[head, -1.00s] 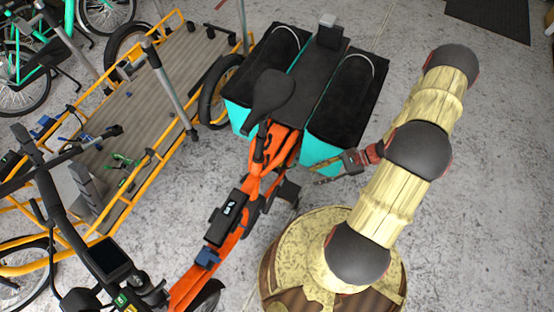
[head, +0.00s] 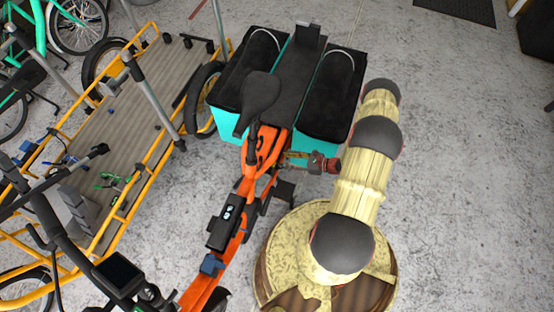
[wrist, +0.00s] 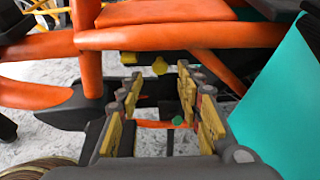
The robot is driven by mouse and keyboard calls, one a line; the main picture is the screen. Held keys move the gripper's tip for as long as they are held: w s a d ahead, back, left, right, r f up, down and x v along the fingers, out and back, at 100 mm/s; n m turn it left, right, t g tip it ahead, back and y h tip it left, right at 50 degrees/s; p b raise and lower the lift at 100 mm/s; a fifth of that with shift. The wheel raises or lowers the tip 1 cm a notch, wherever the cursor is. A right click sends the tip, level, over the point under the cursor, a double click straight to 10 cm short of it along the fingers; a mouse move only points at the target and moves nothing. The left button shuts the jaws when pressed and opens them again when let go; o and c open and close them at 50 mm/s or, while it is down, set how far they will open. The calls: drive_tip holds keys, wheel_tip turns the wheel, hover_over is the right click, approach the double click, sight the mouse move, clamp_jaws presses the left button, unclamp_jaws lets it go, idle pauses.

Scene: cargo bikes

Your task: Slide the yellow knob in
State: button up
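A small yellow knob (wrist: 160,66) shows in the wrist view just under the orange bike frame (wrist: 180,36). My gripper (wrist: 160,88) is open, with its two yellow-padded fingers apart and nothing between them that I can see held. The knob lies beyond the fingertips, between their lines. A small green round part (wrist: 178,120) shows lower, between the fingers. In the head view my gripper (head: 292,158) is at the right side of the orange cargo bike (head: 262,150), under the saddle area. The knob cannot be made out there.
Teal boxes with black tops (head: 328,95) stand on the bike's rear, close to my gripper; a teal panel (wrist: 280,95) fills the right of the wrist view. A yellow-framed cargo bike (head: 130,110) stands to the left.

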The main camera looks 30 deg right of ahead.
sight(273, 158)
drive_tip(key=b+x, duration=0.1)
drive_tip(key=x, duration=0.4)
drive_tip(key=shift+f, duration=0.1)
drive_tip(key=c, duration=0.3)
clamp_jaws()
idle(0.5)
